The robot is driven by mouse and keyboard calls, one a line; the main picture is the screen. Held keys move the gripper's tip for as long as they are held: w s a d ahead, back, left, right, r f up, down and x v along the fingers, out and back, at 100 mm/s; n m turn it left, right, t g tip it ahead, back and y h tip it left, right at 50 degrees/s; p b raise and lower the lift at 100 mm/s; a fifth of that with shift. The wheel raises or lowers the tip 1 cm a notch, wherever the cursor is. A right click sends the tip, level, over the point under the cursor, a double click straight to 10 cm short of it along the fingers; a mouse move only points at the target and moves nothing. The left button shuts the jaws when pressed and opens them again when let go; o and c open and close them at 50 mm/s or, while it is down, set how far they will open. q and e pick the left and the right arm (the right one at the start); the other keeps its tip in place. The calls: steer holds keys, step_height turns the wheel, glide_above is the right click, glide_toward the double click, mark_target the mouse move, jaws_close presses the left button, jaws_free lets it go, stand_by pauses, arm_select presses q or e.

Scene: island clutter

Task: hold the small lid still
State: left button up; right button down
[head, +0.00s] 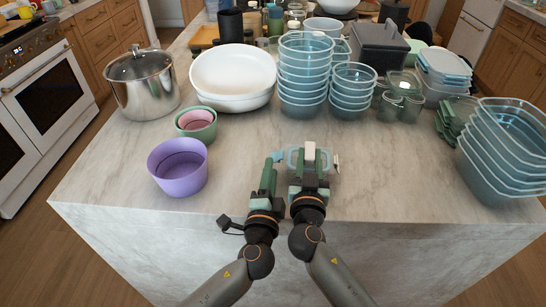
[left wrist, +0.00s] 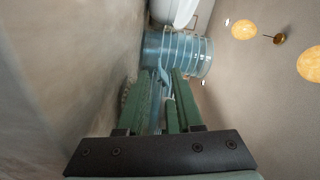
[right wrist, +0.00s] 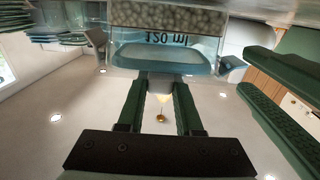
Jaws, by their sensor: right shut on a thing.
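A small clear light-blue piece (head: 293,157), which I take to be the small lid, shows around my right gripper (head: 309,158) in the head view. In the right wrist view its blue-rimmed body (right wrist: 165,57) carries mirrored, upside-down "120 ml" lettering. My right gripper is shut on it, with a pale part (right wrist: 161,84) between the fingers; the grip point is partly hidden. My left gripper (head: 271,165) is close beside it on the left. Its fingers stand apart in the left wrist view (left wrist: 162,75), with a thin blue shape between them; I cannot tell whether they touch it.
A purple bowl (head: 178,172) and a green bowl (head: 203,132) stand left. Stacked clear bowls (head: 304,85), white bowls (head: 232,80) and a steel pot (head: 143,92) are behind. Stacked square containers (head: 500,165) stand right. Bare counter (head: 385,185) lies between, up to the front edge.

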mark_target(277, 157)
arm_select(q)
steer(key=shift+w+d, duration=0.15)
steer(key=shift+w, duration=2.5)
steer(key=shift+c, duration=0.2)
jaws_close()
